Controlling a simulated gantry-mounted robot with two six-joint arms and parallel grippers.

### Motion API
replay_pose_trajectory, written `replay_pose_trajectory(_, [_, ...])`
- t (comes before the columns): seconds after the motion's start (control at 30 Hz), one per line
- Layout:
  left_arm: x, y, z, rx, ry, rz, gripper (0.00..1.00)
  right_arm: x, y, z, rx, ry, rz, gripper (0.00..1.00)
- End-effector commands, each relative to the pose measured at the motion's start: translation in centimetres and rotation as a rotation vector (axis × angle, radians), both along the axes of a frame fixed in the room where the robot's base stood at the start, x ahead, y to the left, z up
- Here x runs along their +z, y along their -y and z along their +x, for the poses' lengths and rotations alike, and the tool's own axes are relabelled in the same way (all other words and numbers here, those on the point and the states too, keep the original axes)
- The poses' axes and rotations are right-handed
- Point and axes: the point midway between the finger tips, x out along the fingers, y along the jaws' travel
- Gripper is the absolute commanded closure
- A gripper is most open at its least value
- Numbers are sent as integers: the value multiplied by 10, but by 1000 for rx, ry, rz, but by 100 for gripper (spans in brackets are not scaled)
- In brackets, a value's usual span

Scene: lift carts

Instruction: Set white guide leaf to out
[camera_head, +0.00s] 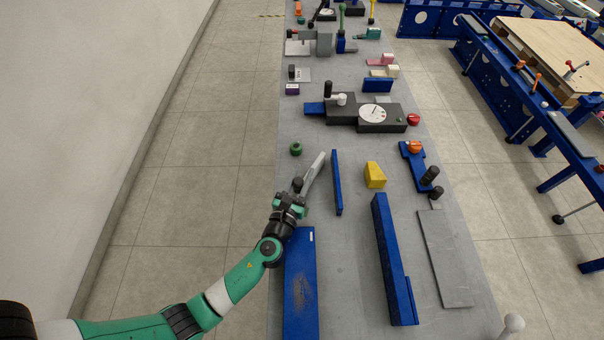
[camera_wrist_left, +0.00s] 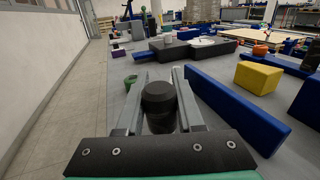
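The guide leaf appears as a pale grey-white bar (camera_head: 315,172) on the grey table, slanting up and to the right from a black knob (camera_head: 297,185). My left gripper (camera_head: 293,196) is at the bar's near end, at the knob. In the left wrist view the black knob (camera_wrist_left: 159,104) stands upright between the two fingers of my left gripper (camera_wrist_left: 160,95). The fingers lie close along both its sides, but I cannot tell whether they press on it. The knob and fingers hide part of the bar. My right gripper is not in view.
A thin blue rail (camera_head: 337,182) stands just right of the bar, with a yellow block (camera_head: 375,175) beyond it. A green knob (camera_head: 296,149) is beyond my gripper. A wide blue plate (camera_head: 301,285) lies nearer. A longer blue rail (camera_head: 393,260) stands at right.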

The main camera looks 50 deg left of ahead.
Motion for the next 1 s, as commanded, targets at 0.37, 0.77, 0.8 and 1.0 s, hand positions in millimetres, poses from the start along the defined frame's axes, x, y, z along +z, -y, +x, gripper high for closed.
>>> replay_pose_trajectory(0.37, [0, 0, 0, 0, -1, 0, 34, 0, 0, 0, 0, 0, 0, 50])
replay_pose_trajectory(0.77, [1, 26, -43, -5, -5, 1, 34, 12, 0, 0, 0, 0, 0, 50])
replay_pose_trajectory(0.8, [1, 30, -52, -5, -4, 0, 34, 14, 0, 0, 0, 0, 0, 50])
replay_pose_trajectory(1.0, [0, 51, -87, -6, -3, -1, 34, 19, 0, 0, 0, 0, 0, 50])
